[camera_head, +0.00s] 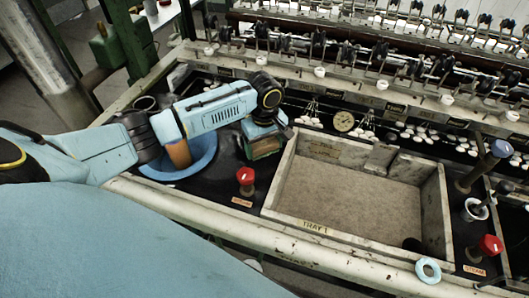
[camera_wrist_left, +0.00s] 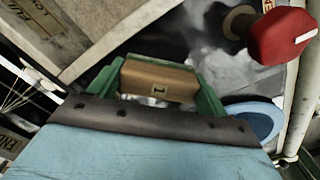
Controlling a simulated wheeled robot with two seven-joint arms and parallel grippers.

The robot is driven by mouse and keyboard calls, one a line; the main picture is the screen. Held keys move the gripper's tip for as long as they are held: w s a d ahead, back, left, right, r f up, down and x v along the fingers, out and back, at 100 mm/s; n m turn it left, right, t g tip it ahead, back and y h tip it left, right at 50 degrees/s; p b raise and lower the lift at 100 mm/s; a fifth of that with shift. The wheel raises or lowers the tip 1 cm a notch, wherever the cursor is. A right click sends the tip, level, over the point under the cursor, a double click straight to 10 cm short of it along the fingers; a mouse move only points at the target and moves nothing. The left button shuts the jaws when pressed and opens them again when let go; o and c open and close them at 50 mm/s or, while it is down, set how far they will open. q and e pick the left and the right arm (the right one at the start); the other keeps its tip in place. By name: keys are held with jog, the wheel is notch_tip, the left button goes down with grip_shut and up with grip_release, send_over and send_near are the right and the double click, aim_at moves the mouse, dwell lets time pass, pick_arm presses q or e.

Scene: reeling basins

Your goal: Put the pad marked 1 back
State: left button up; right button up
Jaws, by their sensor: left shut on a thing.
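The pad marked 1 (camera_wrist_left: 158,80) is a tan block with a dark "1" on a small yellow label. In the left wrist view it sits between the two green fingers of my left gripper (camera_wrist_left: 160,88), which is shut on it. In the head view my left gripper (camera_head: 264,148) is beside the left wall of the wooden tray labelled TRAY 1 (camera_head: 318,232), and the pad is largely hidden there. Whether the pad touches the surface below cannot be told. The tray has a flat, brownish, bare-looking floor. My right gripper is not in view.
A red knob (camera_head: 246,176) stands left of the tray, close to my gripper. A blue round basin (camera_head: 200,162) lies under my left arm. Another red knob (camera_head: 490,245), a blue ring (camera_head: 428,270) and a blue-topped post (camera_head: 500,150) are at the right. Reeling machinery runs behind.

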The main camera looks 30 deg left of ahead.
aim_at(264, 152)
pick_arm(q)
notch_tip(264, 152, down, 3)
jog(key=shift+r, duration=0.1)
jog(key=o, duration=0.7)
jog(key=shift+f, duration=0.2)
jog(key=shift+c, duration=0.2)
jog(key=shift+r, duration=0.25)
notch_tip(264, 152, up, 12)
jog(key=shift+f+p, duration=0.1)
jog(key=shift+p, duration=0.6)
